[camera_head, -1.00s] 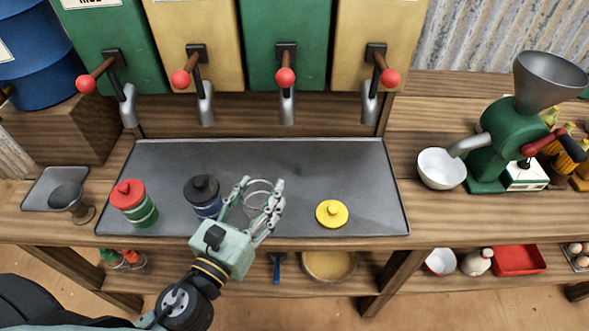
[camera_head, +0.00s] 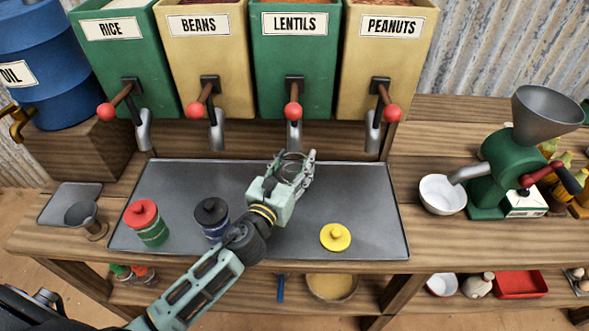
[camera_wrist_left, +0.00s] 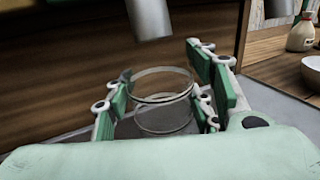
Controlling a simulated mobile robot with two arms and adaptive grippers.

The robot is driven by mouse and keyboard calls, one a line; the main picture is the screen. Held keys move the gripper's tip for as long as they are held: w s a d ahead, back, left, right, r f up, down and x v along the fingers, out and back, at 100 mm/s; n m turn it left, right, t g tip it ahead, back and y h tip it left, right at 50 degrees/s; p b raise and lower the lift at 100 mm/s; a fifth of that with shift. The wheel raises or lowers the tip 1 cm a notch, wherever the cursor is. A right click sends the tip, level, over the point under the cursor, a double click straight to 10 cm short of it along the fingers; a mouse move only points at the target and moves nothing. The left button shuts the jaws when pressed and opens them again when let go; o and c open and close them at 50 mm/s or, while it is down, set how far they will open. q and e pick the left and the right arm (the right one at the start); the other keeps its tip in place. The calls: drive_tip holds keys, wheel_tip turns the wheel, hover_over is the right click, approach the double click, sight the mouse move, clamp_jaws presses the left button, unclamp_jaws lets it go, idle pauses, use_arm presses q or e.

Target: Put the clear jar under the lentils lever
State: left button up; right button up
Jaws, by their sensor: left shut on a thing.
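The clear jar (camera_head: 291,170) is between the fingers of my left gripper (camera_head: 293,168), which is shut on it. The jar is open at the top and looks empty in the left wrist view (camera_wrist_left: 162,98). It is over the back part of the grey tray; I cannot tell whether it touches the tray. The lentils lever (camera_head: 292,110), with a red knob, is on the green lentils bin (camera_head: 290,70). Its grey spout (camera_head: 294,136) is just behind and above the jar. The spout also shows above the jar in the left wrist view (camera_wrist_left: 148,18). My right gripper is out of view.
The grey tray (camera_head: 370,200) holds a red-lidded jar (camera_head: 147,222), a black-lidded jar (camera_head: 212,218) and a yellow lid (camera_head: 335,237). Rice, beans and peanuts spouts hang alongside. A white bowl (camera_head: 442,194) and green grinder (camera_head: 500,165) stand right.

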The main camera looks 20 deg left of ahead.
use_arm(q)
wheel_tip(320, 180, down, 3)
drive_tip(key=shift+f+b, duration=0.15)
drive_tip(key=shift+b, duration=0.75)
drive_tip(key=shift+f, duration=0.1)
drive_tip(key=shift+w, duration=0.1)
drive_tip(key=shift+f, duration=0.1)
drive_tip(key=o, duration=1.4)
